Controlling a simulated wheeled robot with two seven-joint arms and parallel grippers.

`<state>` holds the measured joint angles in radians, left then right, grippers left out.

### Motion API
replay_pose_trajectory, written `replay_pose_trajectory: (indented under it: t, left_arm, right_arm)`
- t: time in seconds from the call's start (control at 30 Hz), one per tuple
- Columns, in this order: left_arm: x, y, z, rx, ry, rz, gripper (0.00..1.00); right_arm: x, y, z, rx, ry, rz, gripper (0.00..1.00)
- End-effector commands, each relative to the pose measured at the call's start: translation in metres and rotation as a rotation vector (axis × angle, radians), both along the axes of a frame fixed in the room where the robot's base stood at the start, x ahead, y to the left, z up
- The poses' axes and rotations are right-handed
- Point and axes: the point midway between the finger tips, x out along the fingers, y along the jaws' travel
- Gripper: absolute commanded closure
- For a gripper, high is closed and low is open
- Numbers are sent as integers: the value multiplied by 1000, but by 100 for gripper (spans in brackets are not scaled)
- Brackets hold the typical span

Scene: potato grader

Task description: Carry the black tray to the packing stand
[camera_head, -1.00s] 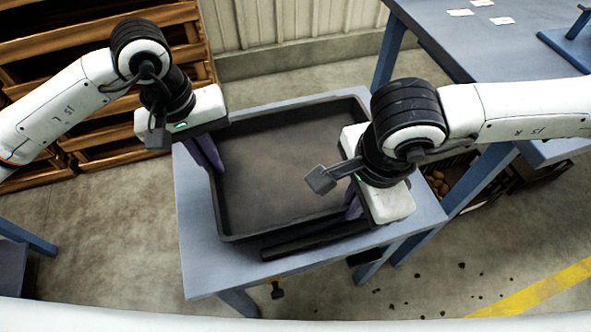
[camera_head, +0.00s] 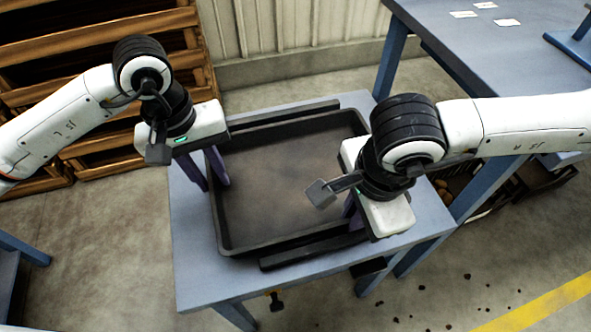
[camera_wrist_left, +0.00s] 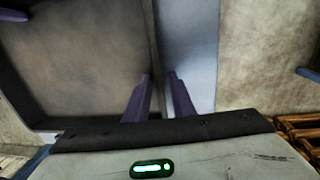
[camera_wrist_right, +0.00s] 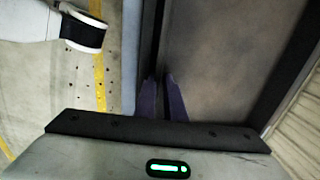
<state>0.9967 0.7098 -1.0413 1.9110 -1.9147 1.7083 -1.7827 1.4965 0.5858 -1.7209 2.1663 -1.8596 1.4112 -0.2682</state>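The black tray (camera_head: 290,180) is empty and lies flat on a blue-grey stand (camera_head: 200,270), between two dark rails. The near rail (camera_head: 310,248) and the far rail (camera_head: 290,116) both show. My left gripper (camera_head: 206,184) is at the tray's left wall. Its purple fingers stand apart, one each side of the wall, in the left wrist view (camera_wrist_left: 158,76). My right gripper (camera_head: 351,212) is at the right wall. In the right wrist view its fingers (camera_wrist_right: 160,78) flank that wall closely; whether they touch it is unclear.
A larger blue table (camera_head: 470,50) with white cards stands at the back right. Wooden crates (camera_head: 100,50) are stacked at the back left. A crate of potatoes (camera_head: 445,188) sits below right. Open floor with a yellow line (camera_head: 540,305) lies at the front right.

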Motion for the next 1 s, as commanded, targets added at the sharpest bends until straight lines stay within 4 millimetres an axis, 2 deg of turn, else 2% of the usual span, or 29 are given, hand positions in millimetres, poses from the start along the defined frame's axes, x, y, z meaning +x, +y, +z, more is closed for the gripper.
replay_pose_trajectory:
  t: [0.03,0.17,0.5,0.73,0.87,1.0]
  left_arm:
    - [0,0,1,-1,0,-1,78]
    - [1,0,11,-2,-3,-1,78]
    - [0,8,61,0,-3,1,78]
    - [-2,10,78,0,1,1,78]
    - [-2,10,79,-1,2,1,78]
    - [-2,10,79,-1,2,1,78]
  right_arm:
    - [-9,-4,-5,-15,28,3,78]
    - [-10,-4,-5,-15,28,4,78]
    - [-10,-3,-5,-15,29,4,78]
    - [-10,-3,-4,-15,28,4,78]
    - [-9,-3,7,-13,23,3,78]
    - [-9,-3,29,-9,15,5,78]
